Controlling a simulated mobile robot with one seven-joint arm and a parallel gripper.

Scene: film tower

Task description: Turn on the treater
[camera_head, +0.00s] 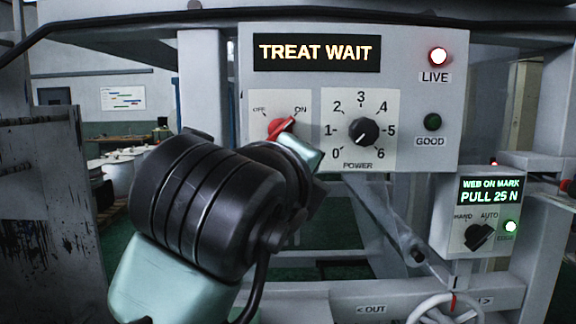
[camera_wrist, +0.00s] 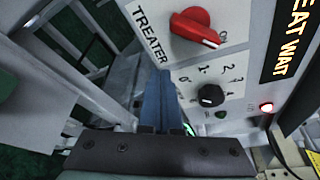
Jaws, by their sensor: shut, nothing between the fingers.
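The treater panel (camera_head: 410,90) has a red OFF/ON switch (camera_head: 281,128), partly hidden by my arm in the head view. Its red handle points toward the ON label, and it also shows in the wrist view (camera_wrist: 195,27). The display (camera_head: 316,52) reads TREAT WAIT. The LIVE lamp (camera_head: 438,56) glows red and the GOOD lamp (camera_head: 432,122) is dark. My gripper (camera_wrist: 166,78) is shut and empty in the wrist view, beside the TREATER label, with its tips apart from the switch in that picture. Its fingers are hidden in the head view.
A black POWER knob (camera_head: 364,131), also in the wrist view (camera_wrist: 210,95), sits right of the switch. A smaller box (camera_head: 480,222) at the lower right reads WEB ON MARK, PULL 25 N. Frame posts and a slanted strut surround the panel.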

